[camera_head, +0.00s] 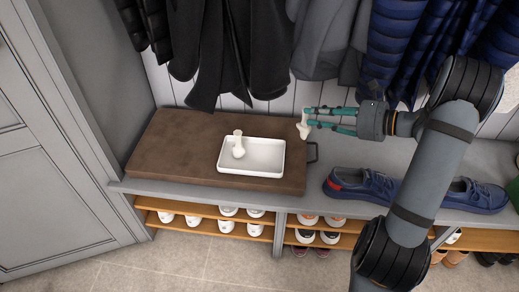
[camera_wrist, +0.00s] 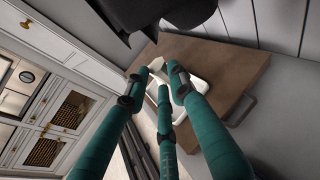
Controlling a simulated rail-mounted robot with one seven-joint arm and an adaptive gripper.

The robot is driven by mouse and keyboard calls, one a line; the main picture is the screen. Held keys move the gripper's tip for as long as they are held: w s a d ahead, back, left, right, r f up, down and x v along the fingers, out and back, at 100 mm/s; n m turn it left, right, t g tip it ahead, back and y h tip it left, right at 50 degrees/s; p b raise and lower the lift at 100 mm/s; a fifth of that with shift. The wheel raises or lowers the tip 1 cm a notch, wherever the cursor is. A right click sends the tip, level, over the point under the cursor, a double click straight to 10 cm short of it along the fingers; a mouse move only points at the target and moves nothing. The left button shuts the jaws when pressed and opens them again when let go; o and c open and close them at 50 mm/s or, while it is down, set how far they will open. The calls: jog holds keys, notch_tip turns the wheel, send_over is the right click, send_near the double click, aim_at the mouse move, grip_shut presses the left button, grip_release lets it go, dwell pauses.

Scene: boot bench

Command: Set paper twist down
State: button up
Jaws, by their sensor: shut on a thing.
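My gripper (camera_head: 308,118) is shut on a small white paper twist (camera_head: 303,126) and holds it by the right end of the brown board, near the back wall. A second, similar white twist (camera_head: 238,147) stands in the white tray (camera_head: 270,172) on the board. In the wrist view, my teal fingers (camera_wrist: 160,82) close around something pale, and the tray (camera_wrist: 203,86) shows behind them. The fingers hide part of the held twist, and I cannot tell its height above the board.
The brown board (camera_head: 175,150) with a dark handle (camera_head: 314,153) lies on the grey bench (camera_head: 350,155). Blue shoes (camera_head: 375,187) stand at right. Dark coats (camera_head: 235,50) hang above. The board's left part is bare. Shoes fill the shelves below.

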jog(key=a+f+b, duration=0.3)
jog(key=a+f, duration=0.4)
jog(key=a, duration=0.4)
jog(key=shift+b, duration=0.35)
jog(key=shift+a+f+b, duration=0.1)
jog(key=shift+f+b, duration=0.85)
jog(key=shift+f, duration=0.95)
jog(key=shift+f, duration=0.15)
jog(key=o, duration=0.8)
jog(key=shift+o, duration=0.2)
jog(key=p+v, duration=0.2)
jog(key=v, duration=1)
jog(key=shift+p, duration=0.35)
